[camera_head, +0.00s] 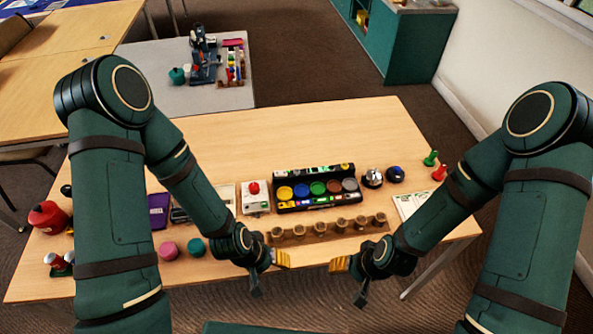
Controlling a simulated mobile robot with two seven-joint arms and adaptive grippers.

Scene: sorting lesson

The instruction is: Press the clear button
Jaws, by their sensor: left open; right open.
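A white box with a red push button (254,188) stands on the wooden table, left of the paint tray. A blue-topped round button (395,173) on a dark base stands right of the tray, beside a silver domed bell (372,177). No label reading "clear" is legible, so I cannot tell which is the clear button. My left gripper (270,272) is open and empty at the table's front edge, in front of the red button. My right gripper (350,281) is open and empty at the front edge, right of it. Neither touches a button.
A wooden rack (328,229) with several round pegs lies before the paint tray (317,209). Pink (168,250) and teal (196,247) knobs sit left. A white card (411,203) lies right. The table's back half (290,130) is clear.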

